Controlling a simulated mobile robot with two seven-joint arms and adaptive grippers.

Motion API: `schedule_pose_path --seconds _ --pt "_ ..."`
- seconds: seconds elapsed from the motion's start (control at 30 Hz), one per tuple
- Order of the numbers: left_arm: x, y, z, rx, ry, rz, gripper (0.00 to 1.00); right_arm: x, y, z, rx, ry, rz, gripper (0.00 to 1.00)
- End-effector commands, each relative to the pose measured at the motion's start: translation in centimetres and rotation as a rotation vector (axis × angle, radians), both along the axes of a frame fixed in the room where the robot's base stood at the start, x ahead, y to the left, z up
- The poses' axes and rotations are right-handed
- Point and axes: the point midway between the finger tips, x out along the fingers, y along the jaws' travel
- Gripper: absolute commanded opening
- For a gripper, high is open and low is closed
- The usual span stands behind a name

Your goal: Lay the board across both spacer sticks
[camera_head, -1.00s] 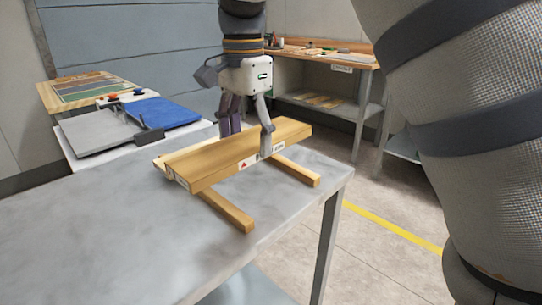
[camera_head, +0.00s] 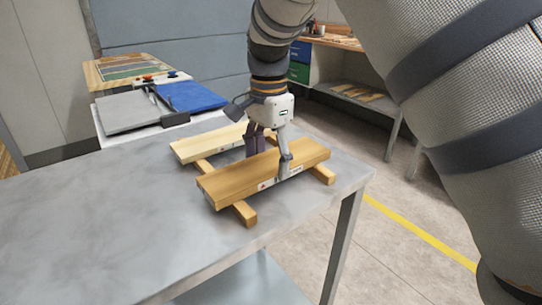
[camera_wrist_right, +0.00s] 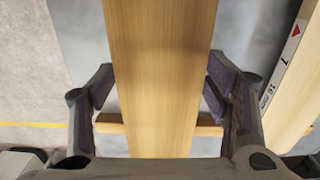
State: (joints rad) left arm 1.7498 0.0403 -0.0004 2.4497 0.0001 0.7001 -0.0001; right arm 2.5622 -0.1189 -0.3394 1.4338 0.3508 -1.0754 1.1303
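A brown wooden board (camera_head: 240,178) lies across two spacer sticks, the near stick (camera_head: 245,214) and the far stick (camera_head: 323,174), on the grey table; any small gap under it cannot be told. My right gripper (camera_head: 268,155) straddles the board from above, a finger at each long edge. A paler board (camera_head: 200,146) lies behind, also across the sticks, parallel and apart. My left gripper is out of view.
The table (camera_head: 110,230) is clear at left and front. Its right edge lies close beyond the far stick. A side table behind holds a grey panel (camera_head: 125,112) and a blue panel (camera_head: 195,96). A shelf bench (camera_head: 350,95) stands at the back right.

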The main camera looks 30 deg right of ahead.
Motion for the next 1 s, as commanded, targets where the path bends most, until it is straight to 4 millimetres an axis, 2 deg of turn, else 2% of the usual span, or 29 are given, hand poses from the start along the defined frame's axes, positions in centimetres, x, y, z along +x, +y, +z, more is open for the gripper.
schedule_pose_path --seconds 0.03,0.1,0.47,0.57,0.8,1.0 --pt "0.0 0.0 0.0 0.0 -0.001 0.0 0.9 0.0 0.0 0.0 0.0 0.0 -0.001 0.79" --pt "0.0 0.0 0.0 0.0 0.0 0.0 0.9 0.0 0.0 0.0 0.0 0.0 -0.001 0.9" --pt "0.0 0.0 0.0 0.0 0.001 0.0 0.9 0.0 -0.1 0.5 -0.001 -0.002 0.0 0.9" --pt "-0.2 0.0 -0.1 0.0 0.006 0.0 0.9 0.1 0.0 2.3 -0.001 -0.004 0.0 0.9" --pt "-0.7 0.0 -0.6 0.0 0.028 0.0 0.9 0.1 -0.1 8.6 -0.001 0.0 0.0 0.9" --pt "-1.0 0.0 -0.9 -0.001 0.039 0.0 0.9 0.1 0.0 11.7 0.0 0.002 0.0 0.9"
